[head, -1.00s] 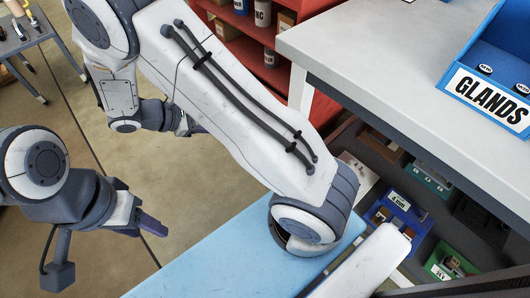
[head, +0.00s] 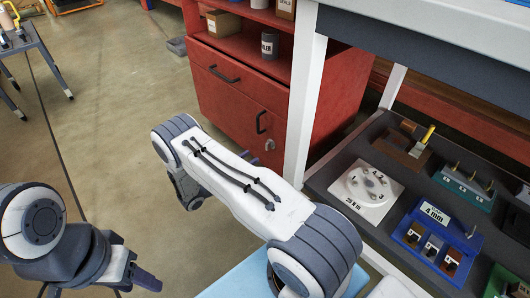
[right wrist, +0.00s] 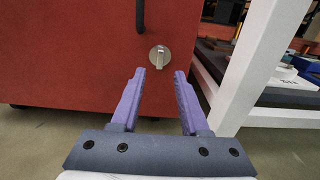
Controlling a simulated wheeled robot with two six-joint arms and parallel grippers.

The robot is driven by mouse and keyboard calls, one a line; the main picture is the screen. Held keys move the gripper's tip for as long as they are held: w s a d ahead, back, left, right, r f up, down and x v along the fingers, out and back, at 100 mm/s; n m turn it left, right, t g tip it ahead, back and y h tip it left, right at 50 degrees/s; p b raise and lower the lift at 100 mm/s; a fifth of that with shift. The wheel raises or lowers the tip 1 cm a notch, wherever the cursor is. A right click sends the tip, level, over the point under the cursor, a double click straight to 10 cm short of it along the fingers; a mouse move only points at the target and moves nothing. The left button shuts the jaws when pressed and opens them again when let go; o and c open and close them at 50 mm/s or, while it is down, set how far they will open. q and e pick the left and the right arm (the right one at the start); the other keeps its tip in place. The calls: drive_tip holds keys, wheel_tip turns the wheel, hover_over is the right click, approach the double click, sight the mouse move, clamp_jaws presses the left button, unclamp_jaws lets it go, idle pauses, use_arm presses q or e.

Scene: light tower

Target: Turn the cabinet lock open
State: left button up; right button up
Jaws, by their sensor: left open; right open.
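The red cabinet (head: 240,85) stands beyond my arm in the head view, with a drawer handle above and an upright door handle (head: 261,122). Its lock (head: 270,145) is a small grey knob below the door handle. In the right wrist view the lock (right wrist: 159,57) is a round silver plate with an upright key-like tab, on the red door (right wrist: 70,50). My right gripper (right wrist: 158,75) is open and empty, its purple fingers just short of the lock and below it in the picture. My left gripper (head: 140,283) is open at the lower left, far from the cabinet.
A white table leg (head: 303,105) stands just right of the cabinet; it also shows close to my right gripper in the right wrist view (right wrist: 250,65).

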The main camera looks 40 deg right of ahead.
sight(266, 147)
drive_tip(key=d+b, duration=0.1)
drive_tip(key=d, duration=0.1)
drive_tip(key=d+b, duration=0.1)
drive_tip(key=d, duration=0.2)
drive_tip(key=d+b, duration=0.1)
drive_tip(key=d, duration=0.1)
drive_tip(key=shift+w+d+f, duration=0.1)
drive_tip(key=shift+w+d, duration=0.05)
drive_tip(key=shift+w, duration=0.15)
drive_tip(key=shift+d, duration=0.5)
clamp_jaws()
